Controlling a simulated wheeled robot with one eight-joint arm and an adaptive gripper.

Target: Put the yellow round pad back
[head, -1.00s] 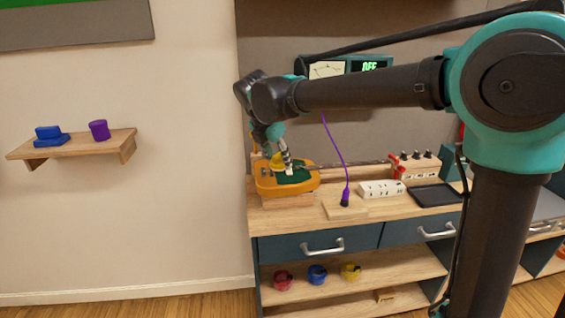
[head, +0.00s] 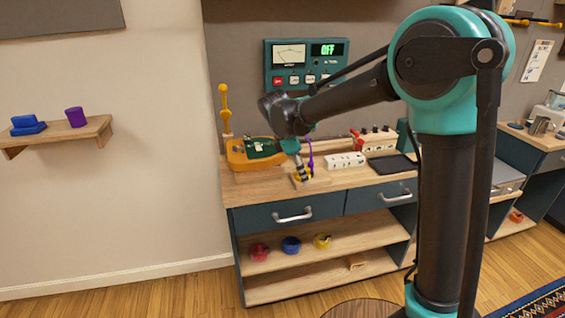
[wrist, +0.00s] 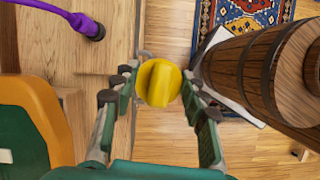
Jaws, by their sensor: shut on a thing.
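The yellow round pad (wrist: 160,83) is a small yellow disc with a raised ridge, between my fingertips in the wrist view. My gripper (wrist: 163,80) is shut on it and holds it over the bench's front edge, with floor showing below. In the head view my gripper (head: 303,176) points down at the bench front, right of the orange device (head: 240,164) with a green board. The pad is small and partly hidden there. The orange device also fills the lower left of the wrist view (wrist: 45,115).
A purple cable's plug (wrist: 92,30) stands near the gripper. A white socket strip (head: 345,160) and black tray (head: 392,165) lie to the right. Red (head: 258,251), blue (head: 291,244) and yellow (head: 322,241) cups sit on the shelf below. A wooden barrel (wrist: 235,68) stands nearby.

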